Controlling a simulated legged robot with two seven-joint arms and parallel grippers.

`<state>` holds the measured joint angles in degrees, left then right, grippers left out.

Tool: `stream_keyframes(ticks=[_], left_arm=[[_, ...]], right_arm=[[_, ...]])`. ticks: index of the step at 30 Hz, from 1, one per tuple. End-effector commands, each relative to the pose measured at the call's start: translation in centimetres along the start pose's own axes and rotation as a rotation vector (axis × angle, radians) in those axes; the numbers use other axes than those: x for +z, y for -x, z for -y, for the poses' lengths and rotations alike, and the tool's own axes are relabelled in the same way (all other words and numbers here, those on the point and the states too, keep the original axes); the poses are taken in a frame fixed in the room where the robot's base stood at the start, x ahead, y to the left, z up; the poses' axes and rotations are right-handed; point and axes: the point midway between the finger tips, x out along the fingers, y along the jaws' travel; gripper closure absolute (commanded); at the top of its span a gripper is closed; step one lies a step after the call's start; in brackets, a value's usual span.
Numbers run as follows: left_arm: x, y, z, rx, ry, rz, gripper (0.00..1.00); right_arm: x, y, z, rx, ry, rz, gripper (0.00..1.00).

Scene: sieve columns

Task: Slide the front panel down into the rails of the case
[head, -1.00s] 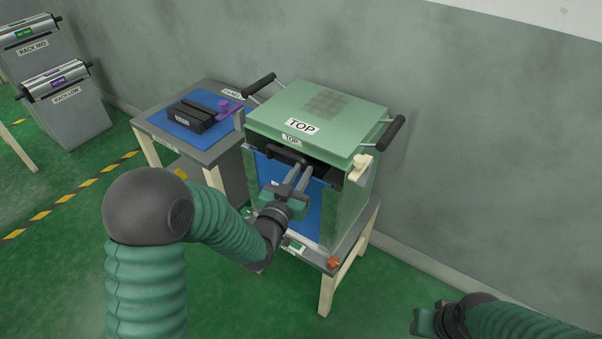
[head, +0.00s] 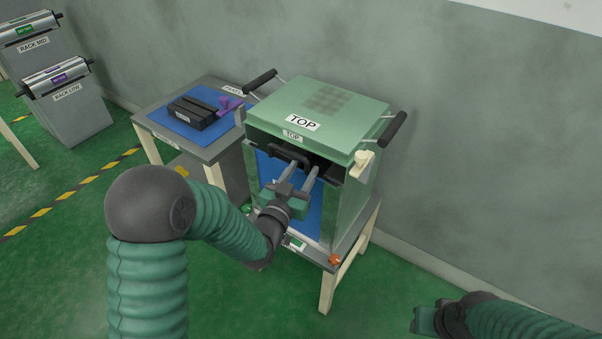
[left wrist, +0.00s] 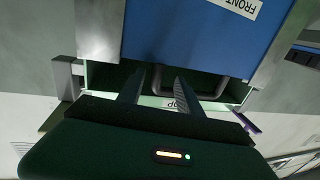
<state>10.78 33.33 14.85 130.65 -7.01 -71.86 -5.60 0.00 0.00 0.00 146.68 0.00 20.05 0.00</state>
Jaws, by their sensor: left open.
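The case (head: 346,207) stands on a small table, with a pale green lid marked TOP (head: 318,98) over it. The blue front panel (head: 313,214) is upright in the case's front, between metal side rails. Its FRONT label and blue face (left wrist: 190,30) show upside down in the left wrist view. A dark handle (head: 287,154) is at the panel's top edge, under the lid. My left gripper (head: 301,172) is open, its fingers pointing at the handle region; contact is unclear. My right gripper (head: 424,320) is low at the right, its fingers not clear.
A side table (head: 215,150) at left holds a blue mat with a black block (head: 198,113) and a purple piece (head: 230,103). The lid's side handles (head: 392,128) stick out. A wall is behind.

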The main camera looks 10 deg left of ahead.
Motion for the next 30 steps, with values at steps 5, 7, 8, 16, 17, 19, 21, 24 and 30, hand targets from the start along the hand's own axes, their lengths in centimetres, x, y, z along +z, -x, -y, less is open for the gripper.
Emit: stream_keyframes(ticks=[5,7,8,16,17,19,21,24,30], left_arm=[[-0.2,1.6,0.1,-0.001,-0.001,-0.001,0.57],[-0.2,3.2,0.1,-0.001,-0.001,0.000,0.57],[-0.2,4.0,0.1,-0.002,-0.001,0.000,0.57],[-1.2,8.8,0.1,0.001,0.003,0.004,0.57],[-1.2,9.0,0.1,0.001,0.003,0.004,0.57],[-1.1,9.4,0.1,0.001,0.004,0.004,0.57],[-1.1,10.0,0.0,0.001,0.002,0.004,0.57],[-1.1,11.1,-0.1,0.001,0.002,0.005,0.57],[0.6,15.0,0.4,-0.004,0.001,0.028,0.57]], right_arm=[[-0.1,0.4,0.0,0.000,0.000,0.000,0.64],[-0.2,0.7,0.0,0.000,0.000,0.000,0.64],[-0.2,0.8,0.0,0.000,0.000,0.000,0.64],[-1.5,6.3,0.0,0.000,0.000,-0.001,0.64],[-1.7,7.1,0.0,0.000,0.000,-0.001,0.64],[-2.1,8.7,0.0,0.000,0.000,0.000,0.64],[-2.5,10.3,0.0,0.000,0.000,0.000,0.64],[-3.0,12.7,0.0,0.000,0.000,0.000,0.64],[-3.1,13.2,0.0,0.000,0.000,0.001,0.64]])
